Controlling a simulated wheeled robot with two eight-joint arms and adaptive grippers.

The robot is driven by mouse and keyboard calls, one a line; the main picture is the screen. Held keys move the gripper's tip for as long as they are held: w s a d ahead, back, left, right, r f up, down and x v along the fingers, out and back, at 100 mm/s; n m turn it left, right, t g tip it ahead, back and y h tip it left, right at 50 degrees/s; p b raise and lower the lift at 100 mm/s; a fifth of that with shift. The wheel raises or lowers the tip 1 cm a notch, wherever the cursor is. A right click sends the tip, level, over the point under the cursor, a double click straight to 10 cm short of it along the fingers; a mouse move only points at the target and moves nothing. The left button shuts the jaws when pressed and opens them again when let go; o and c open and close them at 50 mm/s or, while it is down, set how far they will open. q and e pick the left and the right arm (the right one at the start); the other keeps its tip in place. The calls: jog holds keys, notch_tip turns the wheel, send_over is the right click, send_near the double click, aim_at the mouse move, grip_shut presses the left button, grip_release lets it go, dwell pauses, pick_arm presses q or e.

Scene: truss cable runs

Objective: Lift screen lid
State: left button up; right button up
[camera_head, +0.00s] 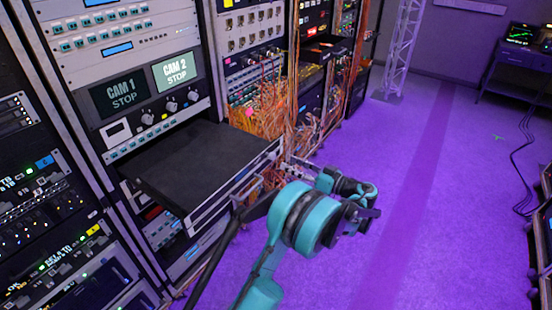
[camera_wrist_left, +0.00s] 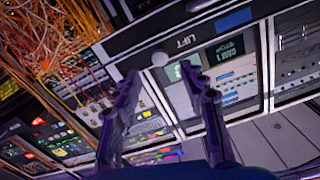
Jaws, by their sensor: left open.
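The screen lid (camera_head: 205,155) is a flat dark panel on a drawer that sticks out of the rack, and it lies flat and closed. Its light front edge (camera_head: 235,188) faces the aisle. In the left wrist view, a pale front strip marked LIFT (camera_wrist_left: 187,41) crosses the top. My left gripper (camera_head: 284,172) is near the drawer's front right corner, partly hidden by my teal wrist. In the left wrist view its two dark fingers (camera_wrist_left: 163,82) are apart and empty, just below the strip. I cannot tell whether they touch it. My right gripper is not in view.
Two screens reading CAM 1 STOP (camera_head: 120,96) and CAM 2 STOP (camera_head: 175,70) sit above the drawer. Tangled orange cables (camera_head: 262,108) hang just right of it. A truss (camera_head: 402,45) stands farther back. The purple floor (camera_head: 440,190) is mostly clear.

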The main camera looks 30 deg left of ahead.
aim_at(274, 157)
pick_arm(q)
jog(key=a, duration=0.2)
jog(key=a+b, duration=0.1)
jog(key=a, duration=0.4)
jog(key=shift+w+b, duration=0.25)
jog(key=shift+b, duration=0.1)
grip_shut()
